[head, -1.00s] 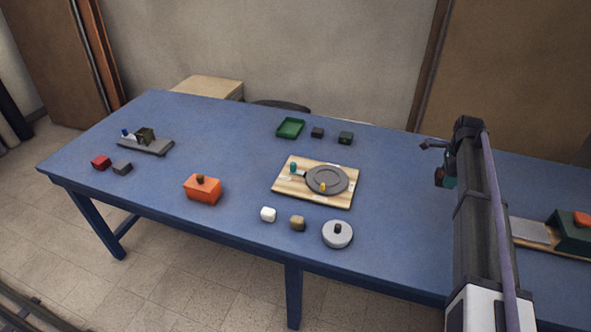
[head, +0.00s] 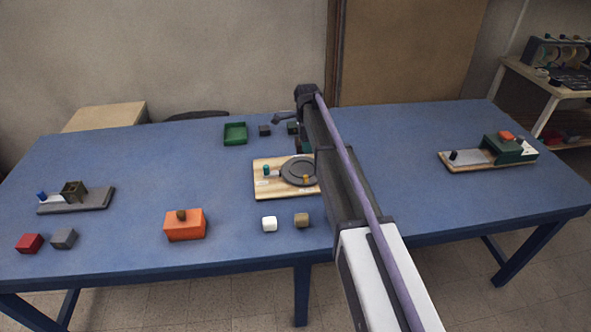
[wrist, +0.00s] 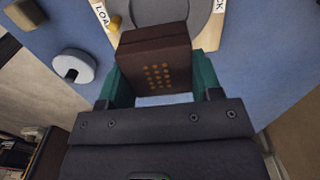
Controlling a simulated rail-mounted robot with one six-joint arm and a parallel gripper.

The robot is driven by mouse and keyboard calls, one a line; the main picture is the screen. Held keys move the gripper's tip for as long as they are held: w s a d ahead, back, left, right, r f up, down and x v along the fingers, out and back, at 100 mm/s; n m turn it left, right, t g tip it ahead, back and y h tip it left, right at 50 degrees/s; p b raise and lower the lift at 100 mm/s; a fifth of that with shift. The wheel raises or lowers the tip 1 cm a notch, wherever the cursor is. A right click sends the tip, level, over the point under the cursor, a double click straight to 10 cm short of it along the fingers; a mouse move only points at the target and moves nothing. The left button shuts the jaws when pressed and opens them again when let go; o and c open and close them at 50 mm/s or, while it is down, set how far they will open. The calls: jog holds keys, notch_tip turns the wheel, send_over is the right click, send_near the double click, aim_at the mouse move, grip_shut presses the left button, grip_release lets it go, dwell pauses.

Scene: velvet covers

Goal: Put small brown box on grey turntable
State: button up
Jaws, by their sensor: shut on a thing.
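My gripper (wrist: 158,78) is shut on a small dark brown box (wrist: 152,48) with rows of orange dots, held between its green fingers in the wrist view. In the head view my gripper is mostly hidden behind my arm, and the box cannot be made out there. The grey turntable (head: 296,173) is a round disc on a light wooden board (head: 264,188). The turntable also shows in the wrist view (wrist: 150,12), just beyond the box and partly hidden by it. I cannot tell the height of the box above it.
On the board are a teal peg (head: 266,170) and a yellow peg (head: 306,179). A grey-white disc (wrist: 74,66) is close by. A green tray (head: 235,134) and dark blocks stand behind.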

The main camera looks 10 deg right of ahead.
aim_at(304, 169)
notch_tip(304, 169, down, 10)
jog(key=b, duration=0.8)
jog(key=shift+a+r, duration=0.1)
jog(key=shift+r, duration=0.35)
jog(key=shift+f, duration=0.3)
jog(key=o, duration=1)
jog(key=shift+r, duration=0.1)
